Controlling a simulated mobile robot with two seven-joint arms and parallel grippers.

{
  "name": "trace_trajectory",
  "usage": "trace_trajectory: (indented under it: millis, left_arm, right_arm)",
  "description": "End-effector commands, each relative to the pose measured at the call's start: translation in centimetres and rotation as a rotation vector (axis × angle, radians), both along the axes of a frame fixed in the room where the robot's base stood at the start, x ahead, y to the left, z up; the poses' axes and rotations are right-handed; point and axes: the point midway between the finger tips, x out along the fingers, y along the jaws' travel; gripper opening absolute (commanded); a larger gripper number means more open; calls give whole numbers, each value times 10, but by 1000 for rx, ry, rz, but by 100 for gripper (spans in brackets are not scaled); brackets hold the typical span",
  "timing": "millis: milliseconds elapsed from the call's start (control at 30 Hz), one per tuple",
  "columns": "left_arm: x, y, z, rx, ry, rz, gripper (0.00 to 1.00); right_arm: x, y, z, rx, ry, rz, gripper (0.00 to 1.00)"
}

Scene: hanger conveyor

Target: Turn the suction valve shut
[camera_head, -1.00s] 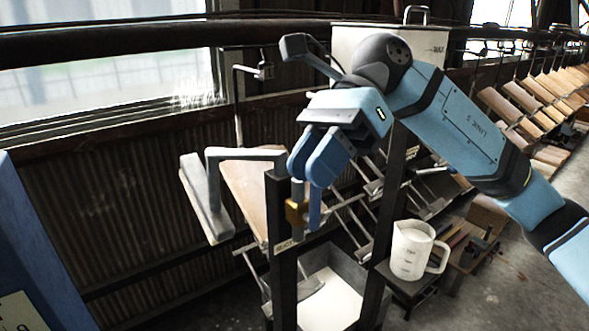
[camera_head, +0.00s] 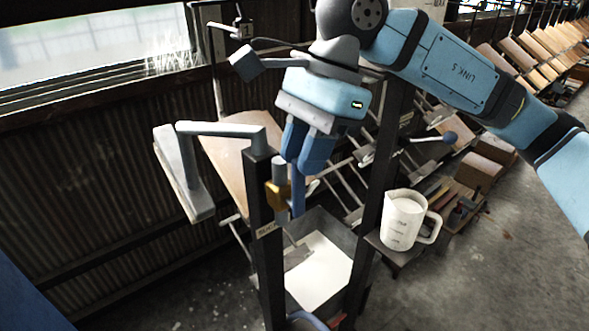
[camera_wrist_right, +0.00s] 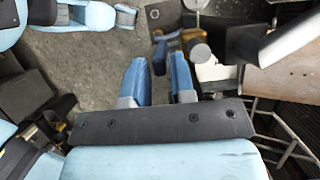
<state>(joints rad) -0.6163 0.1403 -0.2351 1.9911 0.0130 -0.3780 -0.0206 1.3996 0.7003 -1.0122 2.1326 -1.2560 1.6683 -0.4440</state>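The suction valve (camera_head: 278,195) is a brass body on a short grey vertical pipe, beside a black post with a partly readable label. Its blue lever (camera_head: 298,197) hangs down on the valve's right side. The brass valve also shows in the right wrist view (camera_wrist_right: 192,42), with the blue lever (camera_wrist_right: 159,52) near it. My right gripper (camera_head: 303,163) points down over the lever's upper part. In the wrist view its two blue fingers (camera_wrist_right: 158,72) stand apart, with the lever lying in line with the gap. I see no clear contact. My left gripper is not in view.
A grey pipe arm (camera_head: 222,130) runs from the post to a hanging grey bar. A white measuring jug (camera_head: 404,218) stands on a small shelf right of the valve. A grey bin (camera_head: 333,231) with white contents is below. Hanger racks and a corrugated wall are behind.

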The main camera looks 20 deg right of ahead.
Motion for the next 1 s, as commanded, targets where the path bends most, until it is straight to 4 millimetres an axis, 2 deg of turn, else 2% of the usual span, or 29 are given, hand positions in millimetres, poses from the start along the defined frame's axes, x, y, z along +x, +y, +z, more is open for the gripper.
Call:
trace_trajectory:
  millis: [100,233,600,633,700,733,1000]
  left_arm:
    - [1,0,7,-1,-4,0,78]
    - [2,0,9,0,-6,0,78]
    - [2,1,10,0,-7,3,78]
    - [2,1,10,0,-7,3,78]
    - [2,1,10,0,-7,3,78]
    - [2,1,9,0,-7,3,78]
    - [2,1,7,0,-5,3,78]
  right_arm:
    - [-3,7,-16,-1,2,1,23]
    - [-5,12,-29,0,1,0,23]
    - [-5,14,-36,2,0,0,23]
    - [-5,14,-36,2,0,0,21]
    - [-5,14,-36,2,0,0,5]
    - [-5,14,-36,2,0,1,0]
    - [-5,14,-37,7,2,0,0]
